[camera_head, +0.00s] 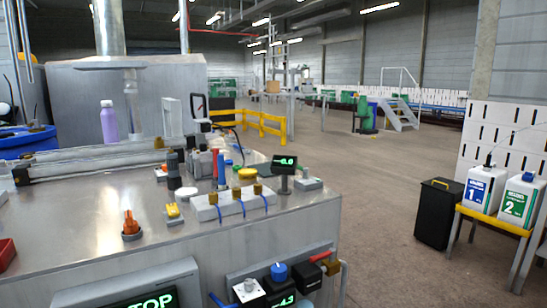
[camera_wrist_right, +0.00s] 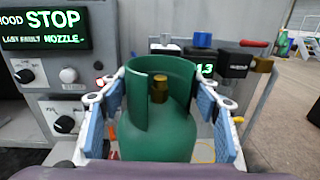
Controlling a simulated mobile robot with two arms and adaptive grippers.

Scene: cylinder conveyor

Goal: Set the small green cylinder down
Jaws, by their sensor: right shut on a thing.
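The small green cylinder (camera_wrist_right: 158,138) fills the middle of the right wrist view. It has a round green collar with a cut-out and a brass valve inside it. My right gripper (camera_wrist_right: 165,110) is shut on the cylinder, with its blue-padded fingers on both sides of it. The lower part of the cylinder is out of the picture, so what is beneath it is hidden. The head view shows neither the cylinder nor my grippers.
Behind the cylinder stands a machine with a lit STOP display (camera_wrist_right: 50,30) and black knobs. The machine's metal top (camera_head: 90,215) carries bottles, valves and small fittings. A black bin (camera_head: 437,213) and a yellow stand (camera_head: 495,219) with two containers are at right. The floor (camera_head: 370,190) between is clear.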

